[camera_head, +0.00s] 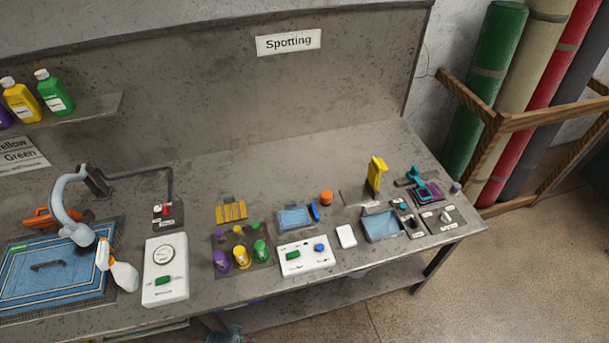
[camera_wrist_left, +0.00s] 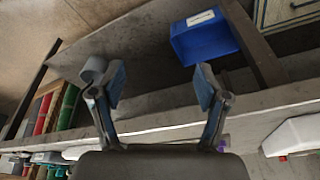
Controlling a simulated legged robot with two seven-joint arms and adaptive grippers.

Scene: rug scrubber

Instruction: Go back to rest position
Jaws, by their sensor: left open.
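My left gripper (camera_wrist_left: 159,84) shows in the left wrist view. Its two fingers are spread wide with nothing between them. It seems to be low, near the grey bench's (camera_head: 310,170) edge and lower shelf, which also shows in the left wrist view (camera_wrist_left: 170,122). A blue bin (camera_wrist_left: 203,38) is beyond the right finger, apart from it. Neither gripper shows in the head view. My right gripper is in no view.
The bench holds a white gauge box (camera_head: 165,270), a white switch box (camera_head: 305,255), several small bottles (camera_head: 240,258), a yellow upright piece (camera_head: 376,174) and a blue mat (camera_head: 50,270). Rolled rugs (camera_head: 495,75) stand in a wooden rack (camera_head: 500,125) at right. Floor in front is clear.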

